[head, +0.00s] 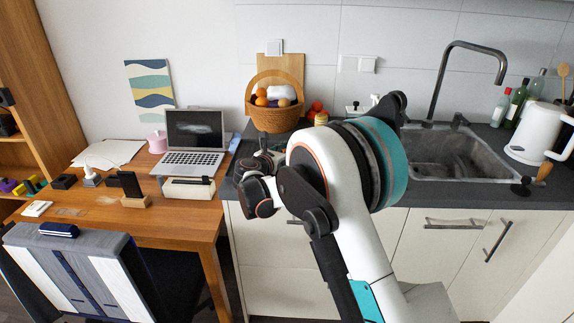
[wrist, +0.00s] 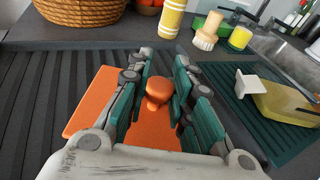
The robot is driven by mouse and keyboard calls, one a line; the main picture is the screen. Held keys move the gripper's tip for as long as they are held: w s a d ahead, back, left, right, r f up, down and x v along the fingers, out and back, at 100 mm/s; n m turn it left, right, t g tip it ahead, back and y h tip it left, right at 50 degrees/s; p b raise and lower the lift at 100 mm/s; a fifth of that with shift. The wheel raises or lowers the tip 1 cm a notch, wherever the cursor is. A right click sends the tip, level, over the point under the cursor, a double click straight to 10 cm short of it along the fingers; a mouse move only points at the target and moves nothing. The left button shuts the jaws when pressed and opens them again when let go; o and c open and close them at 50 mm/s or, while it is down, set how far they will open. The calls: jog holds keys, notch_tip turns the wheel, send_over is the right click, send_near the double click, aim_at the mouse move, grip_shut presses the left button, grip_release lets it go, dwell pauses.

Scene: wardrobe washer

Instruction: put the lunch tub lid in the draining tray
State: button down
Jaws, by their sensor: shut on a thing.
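The lunch tub lid (wrist: 157,132) is a flat orange plate with a round knob (wrist: 159,88), seen in the wrist view. My gripper (wrist: 164,65) is shut on the lid at its knob, with teal finger pads on both sides. The lid is over a dark grey ribbed surface (wrist: 42,108); I cannot tell whether it touches it. A dark green ribbed tray or mat (wrist: 228,98) is on the right. I cannot tell for certain which ribbed piece is the draining tray. In the head view my gripper (head: 250,178) is over the counter's left end, and the lid is hidden.
A yellow tub-like thing (wrist: 285,103) is on the green ribbed piece. A yellow cylinder (wrist: 171,18), a wooden brush (wrist: 207,32) and a basket (head: 274,117) stand behind. The sink (head: 460,160) and white kettle (head: 538,132) are right, the desk with laptop (head: 190,160) left.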

jog(key=shift+f, duration=0.45)
jog(key=shift+f, duration=0.25)
jog(key=c, duration=1.3)
grip_release()
jog(key=shift+o, duration=0.5)
jog(key=shift+o, duration=1.1)
jog(key=shift+r+p, duration=2.55)
jog(key=shift+r, duration=2.45)
jog(key=shift+s, duration=0.1)
